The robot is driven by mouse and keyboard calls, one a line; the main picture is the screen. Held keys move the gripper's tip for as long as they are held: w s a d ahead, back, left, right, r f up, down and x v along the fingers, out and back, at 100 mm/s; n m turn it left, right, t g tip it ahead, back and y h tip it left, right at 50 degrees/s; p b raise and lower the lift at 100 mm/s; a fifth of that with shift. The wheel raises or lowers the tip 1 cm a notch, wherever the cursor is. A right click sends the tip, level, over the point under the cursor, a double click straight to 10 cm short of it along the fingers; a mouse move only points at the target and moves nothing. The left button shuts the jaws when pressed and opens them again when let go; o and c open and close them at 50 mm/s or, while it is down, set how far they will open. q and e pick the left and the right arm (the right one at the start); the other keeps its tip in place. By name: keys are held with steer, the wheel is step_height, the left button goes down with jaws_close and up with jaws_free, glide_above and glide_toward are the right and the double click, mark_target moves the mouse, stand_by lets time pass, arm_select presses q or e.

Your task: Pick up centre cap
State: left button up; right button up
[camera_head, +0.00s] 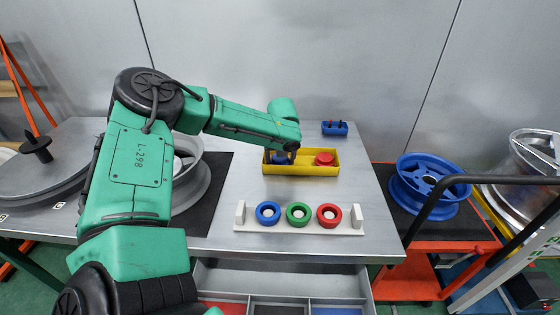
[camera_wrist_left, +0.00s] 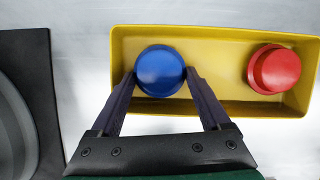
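A blue centre cap (camera_wrist_left: 160,70) sits in the left part of a yellow tray (camera_head: 300,169), and a red centre cap (camera_head: 324,158) sits in its right part. The tray also shows in the left wrist view (camera_wrist_left: 215,45), with the red cap (camera_wrist_left: 275,69) to the right. My left gripper (camera_wrist_left: 161,75) reaches down into the tray with one finger on each side of the blue cap. The fingertips lie close against its sides; I cannot tell whether they press on it. In the head view my arm and fingers partly cover the blue cap. My right gripper is not in view.
A white rack (camera_head: 298,229) with blue, green and red rings stands in front of the tray. A small blue holder (camera_head: 335,128) is behind it. A grey wheel (camera_head: 190,175) lies left on a black mat, partly hidden by my arm. An open drawer (camera_head: 282,280) is below.

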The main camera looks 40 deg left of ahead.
arm_select(q)
steer(key=shift+c, duration=0.9)
